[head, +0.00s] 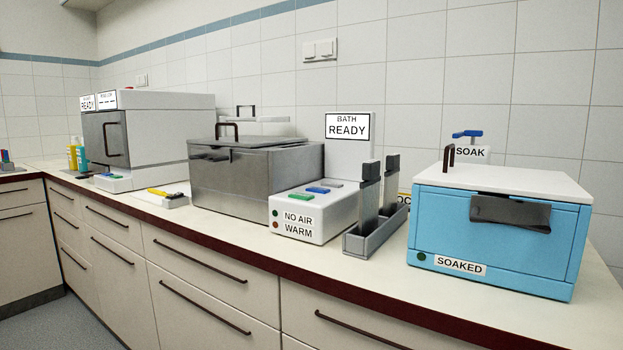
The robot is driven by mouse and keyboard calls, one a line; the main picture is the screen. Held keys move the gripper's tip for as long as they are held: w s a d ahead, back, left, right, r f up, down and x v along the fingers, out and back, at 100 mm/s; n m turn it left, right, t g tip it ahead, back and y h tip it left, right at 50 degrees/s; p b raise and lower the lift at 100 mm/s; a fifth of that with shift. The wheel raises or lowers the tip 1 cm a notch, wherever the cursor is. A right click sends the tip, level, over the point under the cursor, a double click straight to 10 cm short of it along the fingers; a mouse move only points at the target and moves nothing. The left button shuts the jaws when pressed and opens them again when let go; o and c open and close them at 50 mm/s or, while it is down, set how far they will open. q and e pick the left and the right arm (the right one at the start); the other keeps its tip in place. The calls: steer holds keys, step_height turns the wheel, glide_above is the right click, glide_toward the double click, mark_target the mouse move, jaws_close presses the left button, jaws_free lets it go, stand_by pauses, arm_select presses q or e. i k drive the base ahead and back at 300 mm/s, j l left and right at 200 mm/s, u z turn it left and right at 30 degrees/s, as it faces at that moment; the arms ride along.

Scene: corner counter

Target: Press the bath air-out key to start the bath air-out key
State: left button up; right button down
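The bath is a grey metal tank with a lid (240,172) in the middle of the counter. To its right is a white control box (322,222) with a green key (293,197), a blue key (318,190) and a grey key (332,183) on top. I cannot tell from labels which is the air-out key. The box front reads NO AIR beside a dark green lamp (275,213) and WARM beside a red lamp (275,225). A sign (347,127) behind reads BATH READY. Neither gripper is in view.
A grey rack with two black-topped upright posts (368,242) stands right of the control box. A blue box (490,240) labelled SOAKED stands further right. A white machine (160,128) and a yellow-handled tool (160,192) are left. The counter's front edge (250,259) is mostly clear.

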mark_target(313, 189)
steer(key=i+j+z, duration=0.1)
steer(key=i+j, duration=0.35)
steer(key=j, duration=0.15)
steer(key=i+j+z, duration=0.25)
steer(key=i+j, duration=0.15)
steer(key=j, duration=0.25)
steer(key=i+j, duration=0.2)
steer(key=j, duration=0.15)
steer(key=i+j+z, duration=0.15)
steer(key=j, duration=0.2)
steer(key=i+j, duration=0.2)
steer(key=j, duration=0.15)
steer(key=i+j+z, duration=0.15)
steer(key=j, duration=0.2)
